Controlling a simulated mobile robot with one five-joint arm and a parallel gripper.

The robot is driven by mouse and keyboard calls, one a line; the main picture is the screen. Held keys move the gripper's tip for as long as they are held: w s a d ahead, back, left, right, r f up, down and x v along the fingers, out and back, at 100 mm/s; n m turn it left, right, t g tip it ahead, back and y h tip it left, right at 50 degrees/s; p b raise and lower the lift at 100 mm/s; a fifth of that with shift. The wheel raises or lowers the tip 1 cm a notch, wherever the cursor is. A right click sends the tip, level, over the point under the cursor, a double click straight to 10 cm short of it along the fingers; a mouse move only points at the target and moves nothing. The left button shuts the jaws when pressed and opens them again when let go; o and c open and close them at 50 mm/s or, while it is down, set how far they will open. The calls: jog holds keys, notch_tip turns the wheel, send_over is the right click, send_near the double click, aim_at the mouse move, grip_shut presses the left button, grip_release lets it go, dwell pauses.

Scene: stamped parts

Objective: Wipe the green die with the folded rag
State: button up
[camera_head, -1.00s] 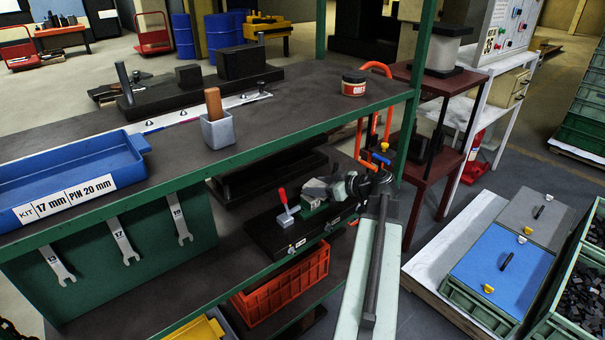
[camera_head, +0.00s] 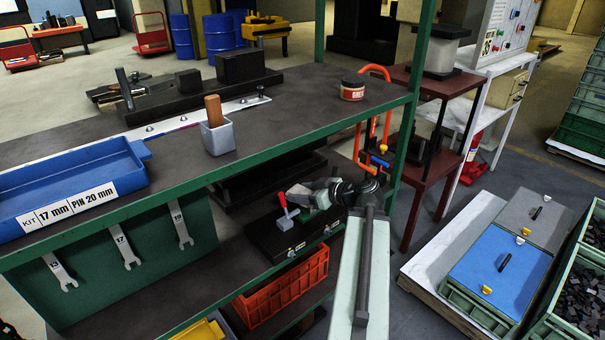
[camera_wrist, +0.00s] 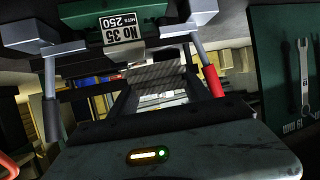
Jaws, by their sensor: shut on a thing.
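The green die (camera_wrist: 150,12) fills the top of the wrist view, with an upside-down "NO 35" label, grey side blocks and metal posts. My gripper (camera_wrist: 157,92) is shut on the folded rag (camera_wrist: 156,72), a grey pad held between the fingers just below the die in the picture. Whether rag and die touch I cannot tell. In the head view my gripper (camera_head: 328,190) reaches over the dark die base on the lower shelf and hides most of the die.
The upper shelf (camera_head: 290,110) hangs above. An orange crate (camera_head: 285,288) sits below. The green upright post (camera_head: 408,120) and red stand (camera_head: 445,90) are nearby.

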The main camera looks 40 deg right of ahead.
jog(key=shift+d+r+p, duration=0.15)
jog(key=shift+r+p, duration=2.45)
jog(key=shift+r, duration=0.45)
